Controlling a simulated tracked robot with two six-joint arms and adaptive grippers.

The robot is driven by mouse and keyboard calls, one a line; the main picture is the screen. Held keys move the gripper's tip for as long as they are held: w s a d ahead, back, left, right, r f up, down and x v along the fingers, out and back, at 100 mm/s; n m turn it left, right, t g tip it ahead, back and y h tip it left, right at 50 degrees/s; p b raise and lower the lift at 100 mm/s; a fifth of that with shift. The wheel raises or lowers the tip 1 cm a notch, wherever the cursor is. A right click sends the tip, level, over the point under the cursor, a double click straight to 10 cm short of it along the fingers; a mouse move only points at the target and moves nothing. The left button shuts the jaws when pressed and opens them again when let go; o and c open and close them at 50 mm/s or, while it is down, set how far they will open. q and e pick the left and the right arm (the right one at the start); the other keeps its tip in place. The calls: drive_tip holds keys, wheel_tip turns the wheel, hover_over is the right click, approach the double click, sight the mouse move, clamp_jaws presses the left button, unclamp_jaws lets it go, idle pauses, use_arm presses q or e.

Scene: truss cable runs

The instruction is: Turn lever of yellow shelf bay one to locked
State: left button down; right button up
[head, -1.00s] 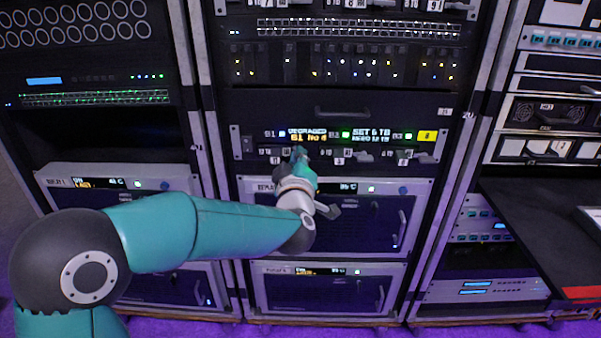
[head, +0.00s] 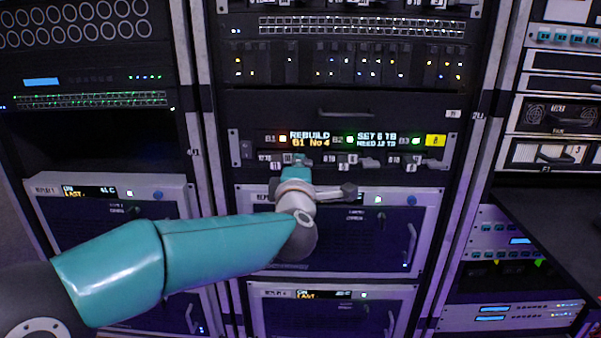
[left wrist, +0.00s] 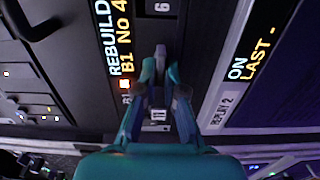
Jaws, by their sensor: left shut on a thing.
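The shelf with the yellow tag (head: 435,140) is a dark panel across the middle rack in the head view. Its display (head: 310,138) reads "REBUILD B1 No 4". My left gripper (head: 299,160) is at the first bay, just below that display. It is shut on the bay one lever, which the fingers mostly hide, so its exact angle cannot be told. In the left wrist view the gripper's fingers (left wrist: 160,68) close beside the display's "B1" text. The bay two lever (head: 370,162) lies free to the right. My right gripper is not in view.
A replay unit (head: 425,230) with a handle sits directly below the shelf, behind my left wrist. A blank drawer with a handle (head: 345,112) is above. A dark ledge (head: 545,225) juts out at the right rack.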

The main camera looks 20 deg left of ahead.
use_arm(q)
drive_tip(key=shift+a+f, duration=0.15)
drive_tip(key=shift+f, duration=0.1)
drive_tip(key=c, duration=1.3)
unclamp_jaws()
drive_tip(key=shift+o, duration=0.2)
drive_tip(key=shift+r, duration=0.1)
drive_tip(key=shift+s, duration=0.1)
drive_tip(key=v, duration=1.2)
